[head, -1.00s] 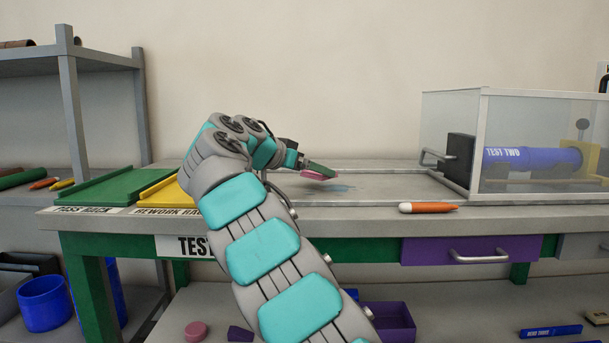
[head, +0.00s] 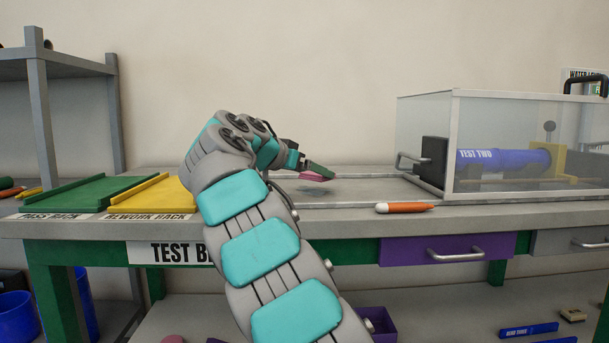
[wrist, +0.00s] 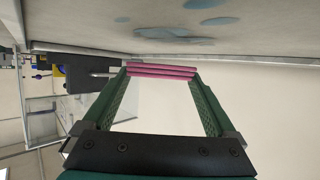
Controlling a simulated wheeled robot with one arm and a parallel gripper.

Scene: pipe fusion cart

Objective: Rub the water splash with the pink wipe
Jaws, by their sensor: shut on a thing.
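The pink wipe (head: 313,177) is a folded pad held at the tip of my gripper (head: 316,169), above the test bench top. In the wrist view the wipe (wrist: 162,71) spans between the two green fingers, which are shut on it. The water splash shows in the wrist view as several blue-grey patches (wrist: 172,34) on the bench, beyond the wipe. In the head view a faint dark patch (head: 318,191) lies below the wipe; I cannot tell splash from shadow there. The wipe appears clear of the surface.
A clear-walled test box (head: 500,135) with a blue pipe stands to the right. An orange marker (head: 405,207) lies at the bench's front edge. Green (head: 85,194) and yellow (head: 155,197) trays sit on the left. The bench between trays and box is mostly free.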

